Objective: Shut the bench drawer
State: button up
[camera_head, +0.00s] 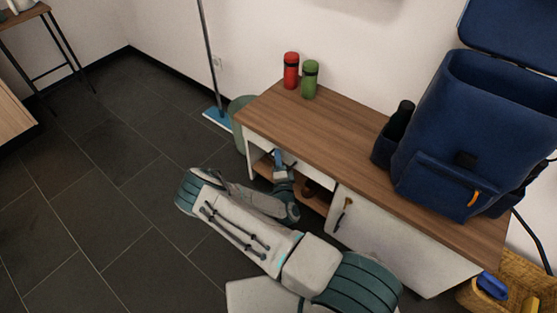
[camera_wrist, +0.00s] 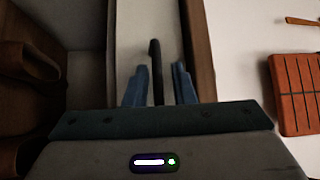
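The bench (camera_head: 340,150) has a brown wooden top and white fronts. The drawer front (camera_wrist: 140,25) is a white panel between the wooden top edge and the open shelf in the wrist view. How far the drawer stands out is hard to tell. Its dark handle (camera_wrist: 156,70) is a slim bar. My gripper (camera_wrist: 159,85) is open, with one blue finger on each side of the handle and gaps visible between. In the head view my gripper (camera_head: 278,158) is at the left part of the bench front, and my arm hides some of that front.
A cabinet door (camera_head: 390,235) with a dark handle is right of the shelf. Red (camera_head: 291,72) and green (camera_head: 310,80) containers and a blue backpack (camera_head: 460,130) stand on top. A green bin (camera_head: 238,108) and mop (camera_head: 215,117) are left of the bench. Floor at left is clear.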

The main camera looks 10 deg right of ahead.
jog(key=shift+f, duration=0.15)
jog(key=s+f+p, duration=0.1)
jog(key=s+p, duration=0.2)
jog(key=s, duration=1)
jog(key=shift+s+a+f, duration=0.35)
jog(key=shift+a, duration=0.1)
